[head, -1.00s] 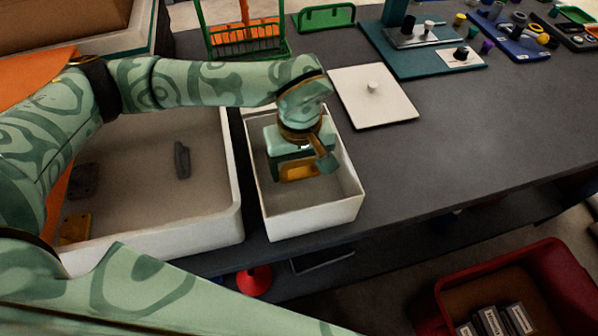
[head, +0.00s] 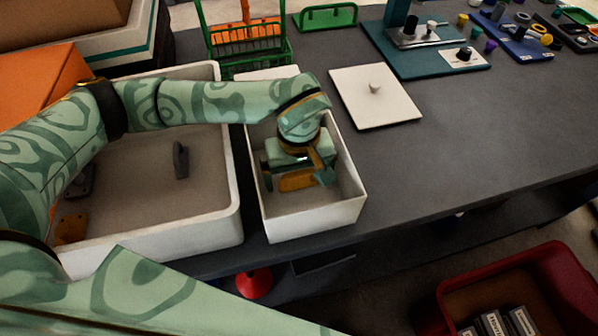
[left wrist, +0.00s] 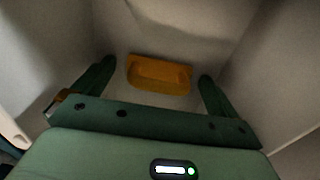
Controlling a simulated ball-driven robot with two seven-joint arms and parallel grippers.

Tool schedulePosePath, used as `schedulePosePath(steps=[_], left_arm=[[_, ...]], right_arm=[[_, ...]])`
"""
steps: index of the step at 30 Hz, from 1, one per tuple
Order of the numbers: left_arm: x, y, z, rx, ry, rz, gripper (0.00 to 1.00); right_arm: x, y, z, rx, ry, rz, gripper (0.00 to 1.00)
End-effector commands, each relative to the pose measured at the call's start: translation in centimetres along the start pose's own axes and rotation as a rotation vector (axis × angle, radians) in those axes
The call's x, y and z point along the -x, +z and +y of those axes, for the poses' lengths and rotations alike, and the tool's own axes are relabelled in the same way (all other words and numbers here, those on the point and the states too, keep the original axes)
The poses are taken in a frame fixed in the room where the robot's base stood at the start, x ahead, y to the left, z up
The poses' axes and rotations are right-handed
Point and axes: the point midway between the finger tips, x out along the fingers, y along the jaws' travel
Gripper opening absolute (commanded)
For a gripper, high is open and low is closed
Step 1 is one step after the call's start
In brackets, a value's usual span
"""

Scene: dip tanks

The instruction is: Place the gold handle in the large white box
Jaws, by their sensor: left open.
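The gold handle (head: 298,181) is inside the narrower white box (head: 318,226), low down between my left gripper's fingers. My left gripper (head: 297,180) reaches down into this box with its fingers apart. In the left wrist view the gold handle (left wrist: 159,74) lies between the open fingertips (left wrist: 155,78), with a gap on each side. A wider, larger white box (head: 160,240) stands to the left, under my left arm. It holds a dark grey handle (head: 181,160) and a brownish gold piece (head: 71,228). My right gripper is not in view.
A white lid (head: 374,98) with a knob lies right of the narrower box. A green wire basket (head: 245,45) and a teal board (head: 425,52) stand behind. The dark bench (head: 470,130) is clear at right. A red bin (head: 520,280) is below.

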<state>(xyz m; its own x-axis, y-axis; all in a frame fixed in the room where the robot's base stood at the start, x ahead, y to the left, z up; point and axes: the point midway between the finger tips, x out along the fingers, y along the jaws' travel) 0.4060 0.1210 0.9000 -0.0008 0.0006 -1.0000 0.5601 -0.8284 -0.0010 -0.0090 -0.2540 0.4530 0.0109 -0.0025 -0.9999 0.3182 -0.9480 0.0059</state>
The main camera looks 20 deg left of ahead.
Motion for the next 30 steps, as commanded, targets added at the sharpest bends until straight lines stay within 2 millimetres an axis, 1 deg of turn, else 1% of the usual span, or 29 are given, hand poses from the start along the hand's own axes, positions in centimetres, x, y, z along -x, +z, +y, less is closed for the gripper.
schedulePosePath(steps=[2,5,12,15,18,21,30], left_arm=[[0.9,0.0,0.0,0.000,0.002,0.002,0.98],[2.8,-0.1,0.1,-0.002,0.004,0.005,0.98],[8.6,-0.1,0.1,-0.001,0.005,0.006,0.98],[10.4,-0.1,0.1,0.000,0.004,0.005,0.98],[11.5,0.0,0.0,0.000,0.002,0.003,0.98],[12.1,0.0,0.0,0.000,0.000,0.000,0.98],[12.1,0.0,0.0,0.000,0.000,-0.001,0.98]], right_arm=[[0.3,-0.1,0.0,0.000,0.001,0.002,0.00],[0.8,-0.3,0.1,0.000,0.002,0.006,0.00],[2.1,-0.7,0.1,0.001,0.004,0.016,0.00],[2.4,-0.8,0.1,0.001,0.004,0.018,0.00],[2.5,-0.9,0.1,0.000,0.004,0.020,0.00],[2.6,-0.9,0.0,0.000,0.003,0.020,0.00],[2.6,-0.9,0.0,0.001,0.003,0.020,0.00]])
